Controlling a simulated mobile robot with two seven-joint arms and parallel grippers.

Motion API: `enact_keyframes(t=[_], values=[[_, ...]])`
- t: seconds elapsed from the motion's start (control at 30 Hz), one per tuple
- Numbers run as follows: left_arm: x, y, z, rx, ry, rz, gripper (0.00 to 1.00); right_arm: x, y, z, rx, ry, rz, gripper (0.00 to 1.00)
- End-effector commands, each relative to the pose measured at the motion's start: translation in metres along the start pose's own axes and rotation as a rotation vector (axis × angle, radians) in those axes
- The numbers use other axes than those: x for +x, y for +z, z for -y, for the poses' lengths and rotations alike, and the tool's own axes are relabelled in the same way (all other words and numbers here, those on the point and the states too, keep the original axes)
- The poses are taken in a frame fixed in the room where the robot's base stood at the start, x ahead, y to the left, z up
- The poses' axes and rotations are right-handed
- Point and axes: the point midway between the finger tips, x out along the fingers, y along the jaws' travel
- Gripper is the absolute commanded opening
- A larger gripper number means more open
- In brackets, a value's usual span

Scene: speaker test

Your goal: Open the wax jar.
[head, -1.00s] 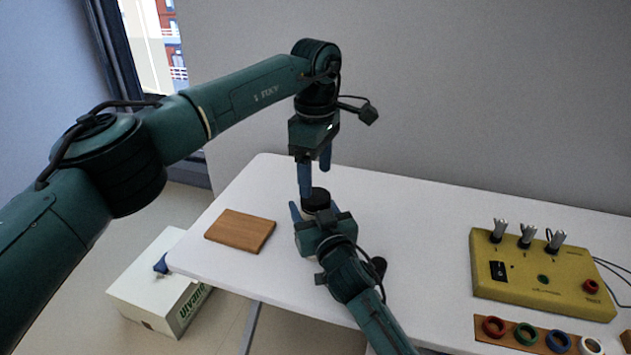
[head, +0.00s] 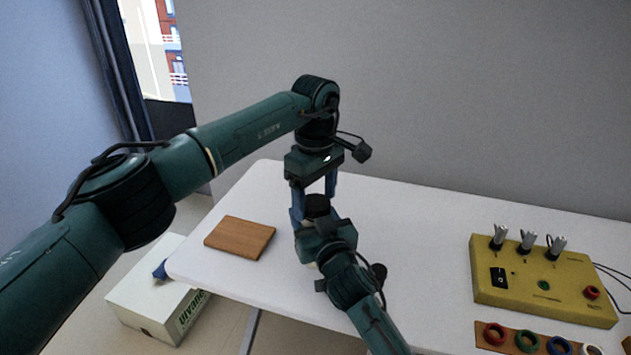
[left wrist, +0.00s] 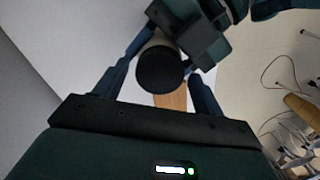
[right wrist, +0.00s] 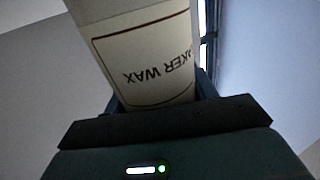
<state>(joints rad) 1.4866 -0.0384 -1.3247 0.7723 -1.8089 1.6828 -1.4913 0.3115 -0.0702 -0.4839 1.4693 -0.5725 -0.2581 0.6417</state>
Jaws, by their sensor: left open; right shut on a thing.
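The wax jar has a black lid (head: 317,203) in the head view, and its cream body (right wrist: 150,60) with a printed label fills the top of the right wrist view. My right gripper (head: 314,222) is shut on the jar's body and holds it above the table. My left gripper (head: 314,196) points down from above, with its open fingers at either side of the lid. In the left wrist view the round black lid (left wrist: 160,69) lies between the spread fingers. The jar's body is mostly hidden by my right gripper in the head view.
The white table (head: 420,230) is clear around the jar. A wooden board (head: 240,237) lies at its left. A yellow box (head: 540,282) with metal posts stands at the right, near a strip of coloured rings (head: 527,341). A white carton (head: 158,290) stands on the floor.

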Motion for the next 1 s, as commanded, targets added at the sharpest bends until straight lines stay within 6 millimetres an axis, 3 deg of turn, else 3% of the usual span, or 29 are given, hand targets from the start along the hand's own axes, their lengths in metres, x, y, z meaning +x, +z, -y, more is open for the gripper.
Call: enact_keyframes(t=[0.3, 0.83, 1.0], values=[[0.0029, -0.0002, 0.0000, -0.001, 0.000, -0.001, 0.69, -0.0001, 0.0006, -0.0001, 0.000, 0.000, 0.001, 0.00], [0.0027, -0.0001, 0.0000, -0.001, 0.000, 0.000, 0.26, 0.0000, 0.0006, -0.0002, 0.000, 0.000, 0.001, 0.00], [0.0025, -0.0002, 0.0001, -0.081, 0.000, -0.001, 0.24, 0.0000, 0.0006, -0.0002, 0.000, 0.000, 0.001, 0.00]])
